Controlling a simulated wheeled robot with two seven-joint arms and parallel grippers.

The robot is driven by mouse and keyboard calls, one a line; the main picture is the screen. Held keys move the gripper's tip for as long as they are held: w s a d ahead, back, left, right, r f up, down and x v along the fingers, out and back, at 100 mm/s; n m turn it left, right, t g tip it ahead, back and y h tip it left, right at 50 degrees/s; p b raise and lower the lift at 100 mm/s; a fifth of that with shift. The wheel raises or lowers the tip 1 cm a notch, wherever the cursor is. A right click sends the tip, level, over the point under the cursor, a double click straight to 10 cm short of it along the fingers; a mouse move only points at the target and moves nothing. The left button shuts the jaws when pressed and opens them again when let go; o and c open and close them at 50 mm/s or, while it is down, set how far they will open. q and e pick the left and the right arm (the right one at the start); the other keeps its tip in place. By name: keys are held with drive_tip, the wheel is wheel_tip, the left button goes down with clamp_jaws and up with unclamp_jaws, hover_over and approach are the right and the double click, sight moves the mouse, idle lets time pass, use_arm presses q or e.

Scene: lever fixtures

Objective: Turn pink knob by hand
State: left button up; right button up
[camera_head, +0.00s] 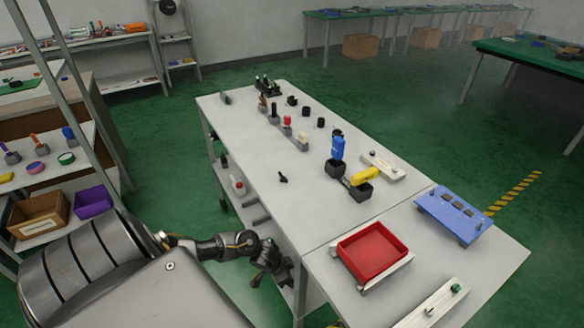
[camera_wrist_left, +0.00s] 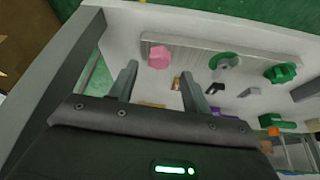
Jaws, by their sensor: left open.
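The pink knob (camera_wrist_left: 159,56) shows in the left wrist view, on a light grey rail (camera_wrist_left: 215,58). It is lobed and appears just beyond and between the fingertips of my left gripper (camera_wrist_left: 158,70). The fingers are apart and empty; contact with the knob is not visible. In the head view my left gripper (camera_head: 268,264) is low at the left side of the white table, by its edge. I cannot make out the pink knob there. My right gripper is not in view.
A green round fixture (camera_wrist_left: 225,60) and a green knob (camera_wrist_left: 280,73) sit on the same rail. On the table stand a red tray (camera_head: 372,254), a blue lever (camera_head: 338,148), a yellow lever (camera_head: 364,176) and a blue panel (camera_head: 453,212). A shelf unit stands at the left.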

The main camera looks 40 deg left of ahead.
use_arm(q)
drive_tip(key=x, duration=0.2)
drive_tip(key=shift+w+d+f+b, duration=0.1)
drive_tip(key=shift+d+f+b, duration=0.05)
drive_tip(key=shift+f+b, duration=0.2)
drive_tip(key=shift+w+d+f, duration=0.15)
drive_tip(key=shift+w+f, duration=0.05)
drive_tip(key=shift+f, duration=0.15)
drive_tip(key=shift+c, duration=0.9)
drive_tip(key=c, duration=0.8)
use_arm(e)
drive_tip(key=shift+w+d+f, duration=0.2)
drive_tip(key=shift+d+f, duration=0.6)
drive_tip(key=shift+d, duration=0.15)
use_arm(q)
drive_tip(key=shift+m, duration=0.3)
